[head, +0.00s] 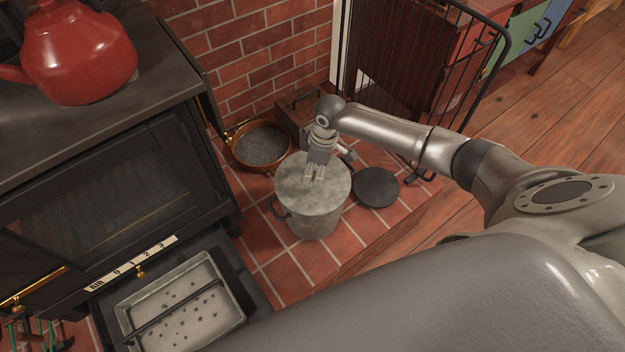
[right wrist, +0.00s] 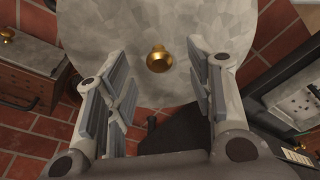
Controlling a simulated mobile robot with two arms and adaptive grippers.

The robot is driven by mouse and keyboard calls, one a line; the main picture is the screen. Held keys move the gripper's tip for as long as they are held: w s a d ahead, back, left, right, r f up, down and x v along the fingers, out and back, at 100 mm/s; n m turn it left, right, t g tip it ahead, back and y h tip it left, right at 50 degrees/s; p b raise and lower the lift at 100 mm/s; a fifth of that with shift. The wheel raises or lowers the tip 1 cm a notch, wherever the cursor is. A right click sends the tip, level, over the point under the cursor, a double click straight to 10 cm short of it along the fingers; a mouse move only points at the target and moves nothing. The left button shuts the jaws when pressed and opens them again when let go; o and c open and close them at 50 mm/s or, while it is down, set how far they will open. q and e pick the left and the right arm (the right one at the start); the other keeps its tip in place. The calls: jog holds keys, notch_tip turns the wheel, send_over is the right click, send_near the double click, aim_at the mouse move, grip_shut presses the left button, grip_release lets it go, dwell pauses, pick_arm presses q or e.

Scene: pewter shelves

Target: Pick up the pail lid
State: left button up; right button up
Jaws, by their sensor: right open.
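The pail lid (head: 322,188) is a round, mottled grey metal disc lying on top of the grey pail (head: 314,224), which stands on the brick hearth. In the right wrist view the lid (right wrist: 135,25) fills the upper middle, with a small brass knob (right wrist: 158,60) on it. My right gripper (head: 314,177) is just above the lid in the head view. Its two fingers are spread, with the knob showing between them in the right wrist view (right wrist: 160,85); nothing is held. The knob is hidden by the gripper in the head view. My left gripper is not in view.
A black stove (head: 110,190) with a red kettle (head: 78,50) stands at left, an ash tray (head: 236,310) below it. A copper pan (head: 236,150), a box (head: 290,112), a dark round disc (head: 376,187) and a black fireguard (head: 420,75) surround the pail.

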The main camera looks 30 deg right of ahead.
jog(key=shift+w+a+f, duration=0.15)
jog(key=shift+f, duration=1.05)
grip_shut()
jog(key=shift+r, duration=0.1)
